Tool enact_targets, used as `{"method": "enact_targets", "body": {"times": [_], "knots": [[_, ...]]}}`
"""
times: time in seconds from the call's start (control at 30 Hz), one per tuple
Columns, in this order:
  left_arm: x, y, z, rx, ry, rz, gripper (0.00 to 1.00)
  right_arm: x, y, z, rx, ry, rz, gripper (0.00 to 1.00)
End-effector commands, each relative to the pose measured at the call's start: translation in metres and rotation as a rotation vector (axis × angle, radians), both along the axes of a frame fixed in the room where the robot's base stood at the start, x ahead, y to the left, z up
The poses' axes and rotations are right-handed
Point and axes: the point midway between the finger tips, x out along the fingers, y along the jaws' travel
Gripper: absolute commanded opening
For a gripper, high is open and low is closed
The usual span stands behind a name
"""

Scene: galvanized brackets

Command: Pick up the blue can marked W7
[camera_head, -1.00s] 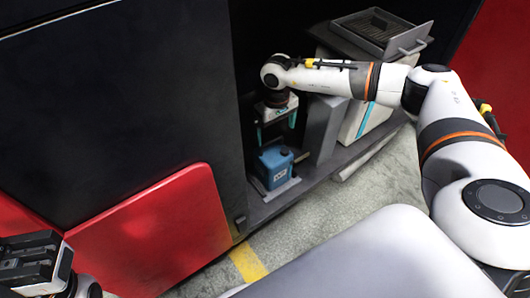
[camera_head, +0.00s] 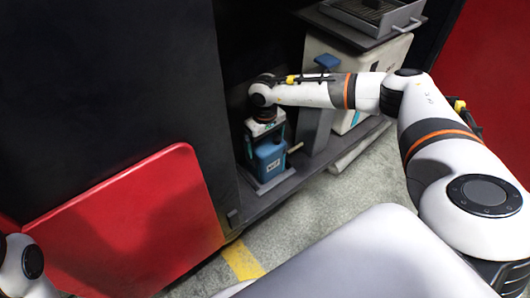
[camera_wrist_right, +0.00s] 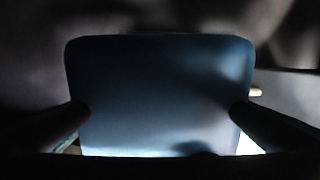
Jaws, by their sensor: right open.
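The blue can (camera_head: 267,163) stands upright on a small grey base inside the dark cabinet opening. A small white label with dark marking faces out; I cannot read it surely. My right gripper (camera_head: 266,142) points down over the can, with its fingers at either side of the can's upper part. In the right wrist view the can's blue top (camera_wrist_right: 160,95) fills the middle, between the two open dark fingers (camera_wrist_right: 160,112). Whether the fingers touch it is hard to tell. Only a white joint of my left arm shows at the lower left; its gripper is out of view.
A grey post (camera_head: 313,128) stands right of the can, with a thin pale handle-like piece between. A white box (camera_head: 345,75) with a grey tray-topped unit is further right. A red panel (camera_head: 140,225) and dark cabinet wall are at left. Speckled floor lies in front.

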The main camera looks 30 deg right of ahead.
Motion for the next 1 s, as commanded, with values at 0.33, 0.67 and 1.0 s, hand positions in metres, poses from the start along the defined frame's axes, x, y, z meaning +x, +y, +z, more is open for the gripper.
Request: {"method": "enact_targets", "body": {"times": [0.33,0.67,1.0], "knots": [[-0.0005,-0.0001,0.0015,0.001,-0.004,0.001,0.0,0.0,0.0001,-0.0014,0.0,0.0,0.0,0.85],[-0.0005,-0.0004,0.0015,0.001,-0.003,0.0,0.0,0.0,0.0,-0.0014,0.0,0.0,0.0,0.31],[-0.0006,-0.0004,0.0029,0.001,-0.004,0.0,0.0,0.0016,0.0003,0.0026,0.001,-0.005,-0.001,0.2]]}}
